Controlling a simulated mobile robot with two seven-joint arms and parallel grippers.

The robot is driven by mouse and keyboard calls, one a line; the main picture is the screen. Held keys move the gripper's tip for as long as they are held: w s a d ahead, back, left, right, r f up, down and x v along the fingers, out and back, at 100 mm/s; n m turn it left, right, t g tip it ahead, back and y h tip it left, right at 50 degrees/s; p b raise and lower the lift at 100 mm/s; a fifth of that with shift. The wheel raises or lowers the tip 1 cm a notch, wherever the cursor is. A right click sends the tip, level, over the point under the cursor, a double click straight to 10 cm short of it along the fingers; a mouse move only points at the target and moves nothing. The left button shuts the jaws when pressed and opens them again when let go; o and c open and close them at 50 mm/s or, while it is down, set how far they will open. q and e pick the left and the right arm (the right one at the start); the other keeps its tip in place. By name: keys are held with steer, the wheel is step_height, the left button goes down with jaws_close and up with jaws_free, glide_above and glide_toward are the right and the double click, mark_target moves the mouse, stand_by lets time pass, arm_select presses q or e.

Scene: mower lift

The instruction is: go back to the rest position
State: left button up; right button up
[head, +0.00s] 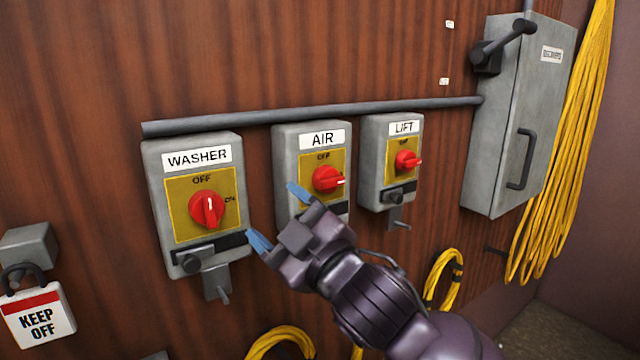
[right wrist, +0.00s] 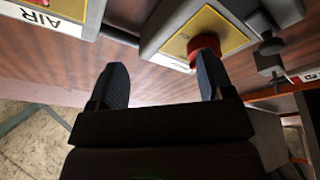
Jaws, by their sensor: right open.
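My right gripper (head: 278,218) is open and empty in the head view, in front of the wall between the WASHER and AIR switch boxes. Its two blue fingertips are spread. In the right wrist view the fingers (right wrist: 160,85) stand apart with nothing between them. The WASHER box (head: 155,222) has a red knob (head: 207,209) standing upright, toward OFF. The AIR box (head: 284,150) has a red knob (head: 327,179) turned sideways to the right; my gripper hides its lower part. The LIFT box (head: 372,165) has a red knob (head: 407,160), also turned sideways. My left gripper is not in view.
A grey conduit (head: 300,113) runs above the boxes. A grey cabinet (head: 500,120) with a lever and handle stands at the right, beside hanging yellow cable (head: 565,160). A KEEP OFF padlock tag (head: 38,318) hangs at lower left. Yellow cable loops (head: 445,270) hang low.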

steer(key=w+d+f+m+t+h, duration=0.1)
steer(key=d+f+m+h, duration=0.45)
steer(key=d+f, duration=0.65)
steer(key=w+d+f+m+t+h, duration=0.1)
steer(key=d+f+m+h, duration=0.5)
steer(key=f, duration=1)
steer(key=s+d+f+m+g+h, duration=0.1)
steer(key=s+d+f+m+g, duration=0.1)
steer(key=s+d+f, duration=0.5)
steer(key=s+d+f+m+g+h, duration=0.2)
steer(key=s+d+f, duration=0.6)
steer(key=s+f, duration=0.5)
steer(key=shift+s+f+m+g+b, duration=0.3)
steer(key=shift+f+m+g, duration=0.15)
steer(key=shift+f+g, duration=0.35)
steer(key=shift+r, duration=0.1)
